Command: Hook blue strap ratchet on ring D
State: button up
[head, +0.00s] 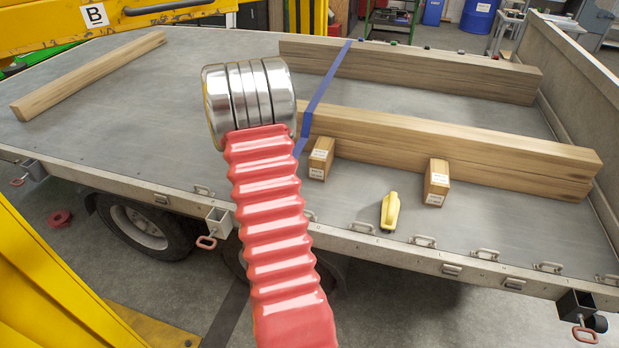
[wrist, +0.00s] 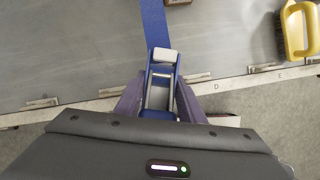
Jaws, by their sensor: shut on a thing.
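In the wrist view my gripper (wrist: 159,98) is shut on the blue strap ratchet (wrist: 160,75), a metal frame with blue sides. The blue strap (wrist: 154,25) runs from it up across the trailer bed. In the head view the strap (head: 325,85) crosses the timber beams; my arm hides the gripper and ratchet. Ring D (wrist: 196,77) is a small metal loop beside the letter D on the trailer's edge rail. It lies just right of the ratchet in the wrist view, apart from it. The hook itself cannot be made out.
Long beams (head: 450,140) lie on the flatbed (head: 200,90), with two short labelled blocks (head: 436,183) in front. A yellow-handled tool (head: 390,211) stands on the bed near the edge; it also shows in the wrist view (wrist: 297,30). Another ring (wrist: 262,68) sits near letter E.

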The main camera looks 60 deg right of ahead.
jog(key=s+d+n+t, duration=0.1)
jog(key=s+d+n, duration=0.2)
jog(key=s+d, duration=0.3)
jog(key=s, duration=0.2)
jog(key=shift+s+d, duration=0.35)
jog(key=shift+d, duration=0.05)
jog(key=shift+f, duration=0.2)
jog(key=shift+f, duration=4.65)
jog(key=o, duration=1.4)
jog(key=shift+c, duration=0.2)
jog(key=shift+a, duration=0.1)
jog(key=v, duration=1.3)
jog(key=shift+s+r, duration=0.2)
jog(key=shift+r, duration=0.1)
